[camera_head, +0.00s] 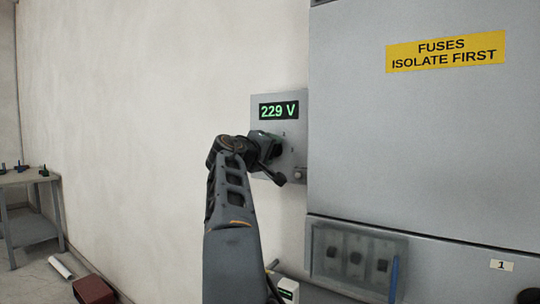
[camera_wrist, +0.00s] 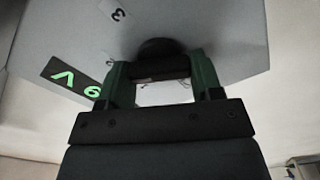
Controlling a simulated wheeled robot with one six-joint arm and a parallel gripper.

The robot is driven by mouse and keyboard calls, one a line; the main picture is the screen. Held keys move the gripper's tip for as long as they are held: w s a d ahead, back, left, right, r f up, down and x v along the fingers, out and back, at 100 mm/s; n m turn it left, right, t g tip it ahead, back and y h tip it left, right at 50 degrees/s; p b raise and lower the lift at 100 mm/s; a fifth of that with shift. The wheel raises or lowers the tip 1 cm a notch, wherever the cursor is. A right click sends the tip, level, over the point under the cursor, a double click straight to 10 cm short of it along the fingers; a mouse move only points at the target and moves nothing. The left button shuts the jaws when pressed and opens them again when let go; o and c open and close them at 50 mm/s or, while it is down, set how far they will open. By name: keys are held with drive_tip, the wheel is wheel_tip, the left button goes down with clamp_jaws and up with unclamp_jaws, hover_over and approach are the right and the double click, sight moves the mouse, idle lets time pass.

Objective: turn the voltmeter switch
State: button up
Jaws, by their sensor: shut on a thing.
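The voltmeter panel (camera_head: 297,122) is a grey plate on the wall, with a green display (camera_head: 279,110) reading 229 V. The dark voltmeter switch (camera_wrist: 158,47) sits on the panel face in the wrist view. My gripper (camera_wrist: 159,74) has its green fingers on both sides of the switch handle and is shut on it. In the head view my gripper (camera_head: 269,147) is up against the panel below the display and hides the switch.
A large grey cabinet (camera_head: 420,150) with a yellow fuse warning label (camera_head: 446,52) stands right of the panel. A clear-covered box (camera_head: 354,258) is below. A table (camera_head: 30,178) stands at far left, with a red box (camera_head: 93,289) on the floor.

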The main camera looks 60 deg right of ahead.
drive_tip(key=shift+m, duration=0.4)
drive_tip(key=o, duration=0.9)
drive_tip(key=shift+a, duration=0.1)
drive_tip(key=a+b, duration=0.2)
drive_tip(key=a, duration=1.1)
drive_tip(key=shift+a+b, duration=0.35)
drive_tip(key=shift+w, duration=0.1)
